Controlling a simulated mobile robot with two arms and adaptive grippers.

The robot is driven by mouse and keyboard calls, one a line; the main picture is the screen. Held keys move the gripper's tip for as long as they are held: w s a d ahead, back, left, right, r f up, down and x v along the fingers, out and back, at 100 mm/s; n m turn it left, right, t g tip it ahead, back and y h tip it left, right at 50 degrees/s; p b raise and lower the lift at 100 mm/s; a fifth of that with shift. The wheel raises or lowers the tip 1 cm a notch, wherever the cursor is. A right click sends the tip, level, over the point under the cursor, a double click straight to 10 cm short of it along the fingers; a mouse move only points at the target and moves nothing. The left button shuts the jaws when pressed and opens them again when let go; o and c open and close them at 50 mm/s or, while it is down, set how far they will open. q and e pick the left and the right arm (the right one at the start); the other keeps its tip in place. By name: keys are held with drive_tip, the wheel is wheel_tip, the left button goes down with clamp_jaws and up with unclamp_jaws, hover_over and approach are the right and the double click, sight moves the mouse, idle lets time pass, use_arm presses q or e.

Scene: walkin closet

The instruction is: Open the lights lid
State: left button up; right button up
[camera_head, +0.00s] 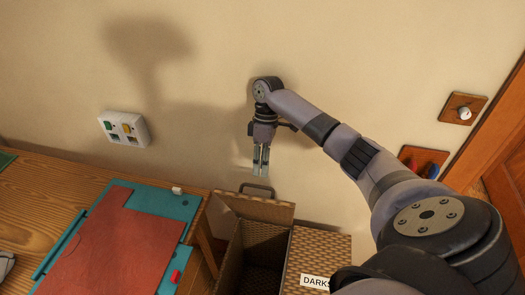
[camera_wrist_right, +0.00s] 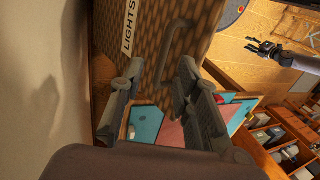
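The woven laundry hamper (camera_head: 228,262) stands against the wall. Its lights lid (camera_head: 254,207) is raised at the back, with the dark opening showing in front. The lid's handle (camera_head: 257,188) is at its upper edge. In the right wrist view the lid (camera_wrist_right: 150,88) fills the middle, with a LIGHTS label (camera_wrist_right: 129,27) and the handle (camera_wrist_right: 172,55). My right gripper (camera_head: 260,172) points down just above the handle. Its fingers (camera_wrist_right: 160,72) are apart, with nothing clearly held; contact with the handle cannot be told. My left gripper (camera_wrist_right: 256,46) is far off with its fingers apart.
The DARKS lid (camera_head: 318,258) beside the opening is down. A wooden table (camera_head: 35,205) with a teal and red folding board (camera_head: 120,245) stands close at left. Wall switches (camera_head: 124,128), a knob plate (camera_head: 464,109) and a door frame (camera_head: 490,125) are around.

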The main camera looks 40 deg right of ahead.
drive_tip(key=shift+s+a+r, duration=0.1)
drive_tip(key=shift+a+r, duration=0.05)
drive_tip(key=shift+r, duration=0.8)
drive_tip(key=shift+s+a+r, duration=0.1)
drive_tip(key=shift+a+r, duration=0.05)
drive_tip(key=shift+r, duration=0.8)
